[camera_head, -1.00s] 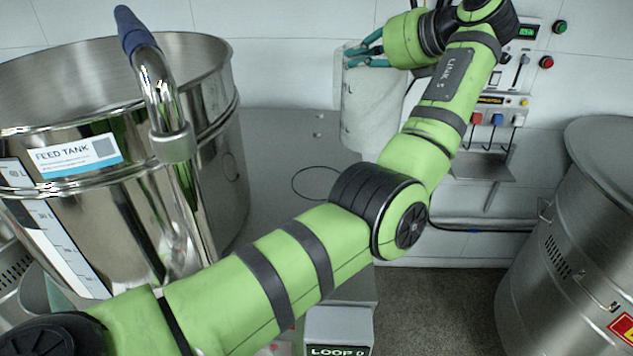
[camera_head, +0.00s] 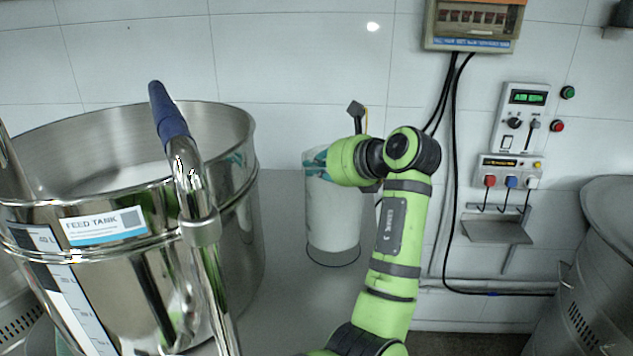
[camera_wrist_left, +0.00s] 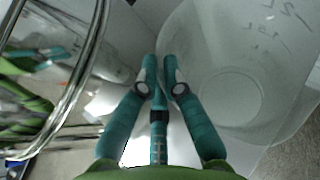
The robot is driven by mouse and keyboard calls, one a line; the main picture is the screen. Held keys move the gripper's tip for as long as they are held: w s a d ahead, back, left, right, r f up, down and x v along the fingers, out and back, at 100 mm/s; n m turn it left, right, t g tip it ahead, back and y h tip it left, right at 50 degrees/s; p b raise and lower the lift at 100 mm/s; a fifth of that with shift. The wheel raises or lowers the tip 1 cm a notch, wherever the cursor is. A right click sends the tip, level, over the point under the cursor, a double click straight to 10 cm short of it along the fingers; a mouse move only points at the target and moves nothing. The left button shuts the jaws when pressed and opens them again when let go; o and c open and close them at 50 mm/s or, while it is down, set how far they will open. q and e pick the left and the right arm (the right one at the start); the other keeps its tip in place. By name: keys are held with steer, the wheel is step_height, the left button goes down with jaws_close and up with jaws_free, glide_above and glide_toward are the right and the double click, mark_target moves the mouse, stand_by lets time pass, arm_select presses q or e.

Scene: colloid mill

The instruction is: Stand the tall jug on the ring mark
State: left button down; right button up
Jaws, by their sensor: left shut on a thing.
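The tall jug (camera_head: 333,215) is a translucent, whitish measuring jug. It is upright beside the feed tank in the head view. My left gripper (camera_head: 316,161), with teal fingers, is shut on the jug's upper wall near the rim. The ring mark (camera_head: 334,266) is a thin dark circle on the grey worktop; its front arc shows just around the jug's base. I cannot tell whether the base touches the worktop. In the left wrist view the fingers (camera_wrist_left: 161,65) are close together at the wall of the jug (camera_wrist_left: 205,45), whose volume marks show. My right gripper is not in view.
The steel feed tank (camera_head: 235,185), with a blue-handled pipe (camera_head: 190,165) in front, stands left of the jug. A tiled wall with a control panel (camera_head: 522,117) and a small shelf (camera_head: 497,230) is behind. Another steel vessel (camera_head: 608,265) stands at right. Bare worktop (camera_head: 285,290) lies in front.

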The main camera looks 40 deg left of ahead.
mark_target(320, 186)
arm_select(q)
steer(key=shift+f+p, duration=0.5)
steer(key=shift+f, duration=1.45)
steer(key=shift+f, duration=0.1)
steer(key=c, duration=1.4)
jaws_free()
